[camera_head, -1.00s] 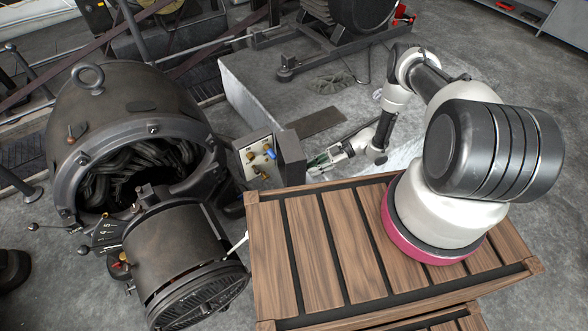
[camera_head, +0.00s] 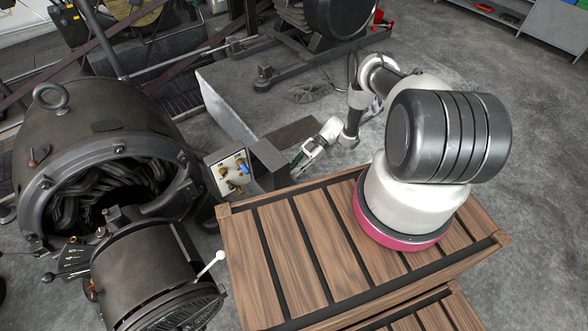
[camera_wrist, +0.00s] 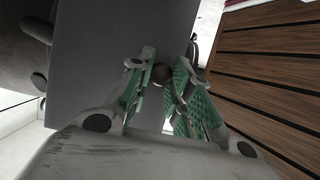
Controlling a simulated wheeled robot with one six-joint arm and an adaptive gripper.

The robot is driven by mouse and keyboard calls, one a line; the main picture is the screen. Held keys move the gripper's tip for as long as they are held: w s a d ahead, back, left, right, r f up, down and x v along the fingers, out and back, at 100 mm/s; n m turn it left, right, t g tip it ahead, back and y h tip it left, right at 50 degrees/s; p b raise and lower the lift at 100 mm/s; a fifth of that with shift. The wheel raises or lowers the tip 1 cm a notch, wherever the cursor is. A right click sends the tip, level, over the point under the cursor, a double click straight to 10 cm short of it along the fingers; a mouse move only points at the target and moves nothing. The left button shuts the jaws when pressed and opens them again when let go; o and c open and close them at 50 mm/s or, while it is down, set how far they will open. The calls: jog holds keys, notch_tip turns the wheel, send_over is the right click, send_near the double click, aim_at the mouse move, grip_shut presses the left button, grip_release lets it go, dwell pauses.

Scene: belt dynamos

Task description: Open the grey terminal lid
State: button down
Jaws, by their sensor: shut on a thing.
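The grey terminal lid (camera_head: 270,164) stands swung out to the right of the terminal box (camera_head: 229,172), whose pale panel with brass terminals and a blue knob shows uncovered. In the wrist view the flat grey lid (camera_wrist: 100,75) fills the middle. A small dark round knob (camera_wrist: 161,75) on the lid sits between my fingertips. My gripper (camera_head: 301,160) is at the lid's right side, its green-padded fingers closed about that knob; it also shows in the wrist view (camera_wrist: 160,80). The hinge is not clearly visible.
The large dark dynamo housing (camera_head: 95,130) with an open front stands left of the box. A cylindrical part with a white-knobbed lever (camera_head: 211,263) is below. A slatted wooden table (camera_head: 300,240) lies close in front. Concrete floor (camera_head: 430,60) is clear at the upper right.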

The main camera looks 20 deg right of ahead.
jog(key=c, duration=1.3)
grip_release()
jog(key=shift+a, duration=0.1)
jog(key=v, duration=1.2)
